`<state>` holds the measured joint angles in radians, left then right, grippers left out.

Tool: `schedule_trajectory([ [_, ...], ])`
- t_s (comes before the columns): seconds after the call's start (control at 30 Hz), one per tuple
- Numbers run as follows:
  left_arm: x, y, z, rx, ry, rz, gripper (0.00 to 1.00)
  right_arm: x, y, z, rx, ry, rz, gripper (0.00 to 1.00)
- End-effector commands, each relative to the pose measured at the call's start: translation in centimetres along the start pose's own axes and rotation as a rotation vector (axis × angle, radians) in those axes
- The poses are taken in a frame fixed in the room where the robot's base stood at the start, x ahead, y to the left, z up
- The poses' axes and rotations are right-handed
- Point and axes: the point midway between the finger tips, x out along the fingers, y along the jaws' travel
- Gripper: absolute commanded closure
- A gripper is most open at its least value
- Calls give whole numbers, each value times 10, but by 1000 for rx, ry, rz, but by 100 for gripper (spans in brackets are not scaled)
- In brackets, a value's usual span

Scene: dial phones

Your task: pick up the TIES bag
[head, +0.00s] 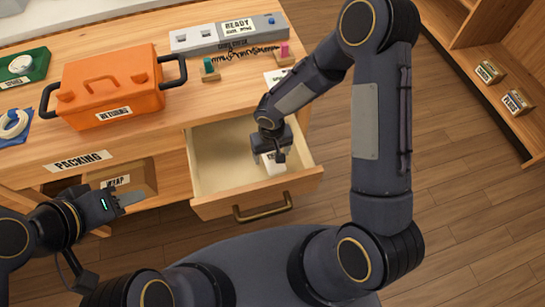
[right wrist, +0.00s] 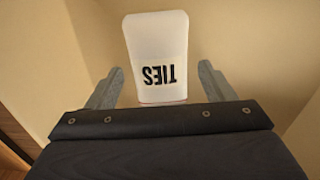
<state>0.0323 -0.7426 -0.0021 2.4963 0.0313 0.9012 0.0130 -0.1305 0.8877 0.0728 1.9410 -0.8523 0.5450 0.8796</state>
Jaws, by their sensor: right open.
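The TIES bag (right wrist: 157,45) is a white, rounded pouch with black lettering that reads upside down in the right wrist view. In the head view the bag (head: 273,167) is inside the open drawer, partly hidden by my right gripper (head: 270,155). My right gripper is open above the bag. In the right wrist view its two fingers (right wrist: 160,75) stand on either side of the bag's lower end, with a gap on each side. My left gripper (head: 131,198) is away to the left, in front of the bench; its finger opening does not show clearly.
The drawer (head: 212,150) has wooden walls close around my right gripper. Shelves (head: 500,75) stand at the right.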

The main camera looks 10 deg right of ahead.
Motion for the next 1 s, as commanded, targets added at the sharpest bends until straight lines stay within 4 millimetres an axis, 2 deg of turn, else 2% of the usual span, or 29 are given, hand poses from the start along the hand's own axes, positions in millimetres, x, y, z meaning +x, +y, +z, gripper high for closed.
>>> schedule_trajectory([
  [0.07,0,0,0,0,0,0,60,0,0,0,0,0,0,26],
  [0.43,0,0,0,0,0,0,60,0,0,0,0,0,0,73],
  [0.77,-1,0,0,0,0,0,60,-5,0,0,0,1,-1,73],
  [0.87,-2,1,-1,0,0,0,60,-13,0,-1,1,4,-1,73],
  [1.0,-4,2,-2,0,0,0,60,-37,-2,-1,-1,6,-1,73],
])
